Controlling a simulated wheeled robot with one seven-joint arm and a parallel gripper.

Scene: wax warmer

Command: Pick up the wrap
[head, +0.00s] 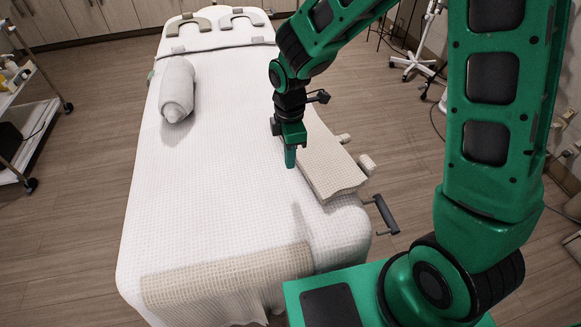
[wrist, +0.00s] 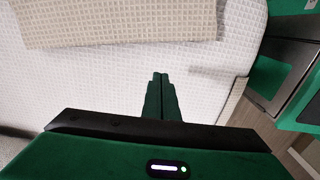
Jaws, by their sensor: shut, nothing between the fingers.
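No item is marked as the wrap, and I cannot tell for sure which cloth it is. A beige waffle-textured cloth (head: 228,274) lies flat across the near end of the white-covered bed (head: 200,205); a beige cloth (wrist: 120,25) also fills the top left of the wrist view. Another beige cloth (head: 328,170) lies along the bed's right side. A white rolled towel (head: 177,92) lies farther back. My gripper (head: 290,160) is shut and empty, pointing down beside the left edge of the right-side cloth. Its closed fingers (wrist: 160,90) show over white cover in the wrist view.
A grey handle (head: 385,214) sticks out at the bed's right side. A white cart (head: 25,110) with bottles stands at the left. A wheeled stand (head: 415,65) is at the back right. The bed's middle is clear.

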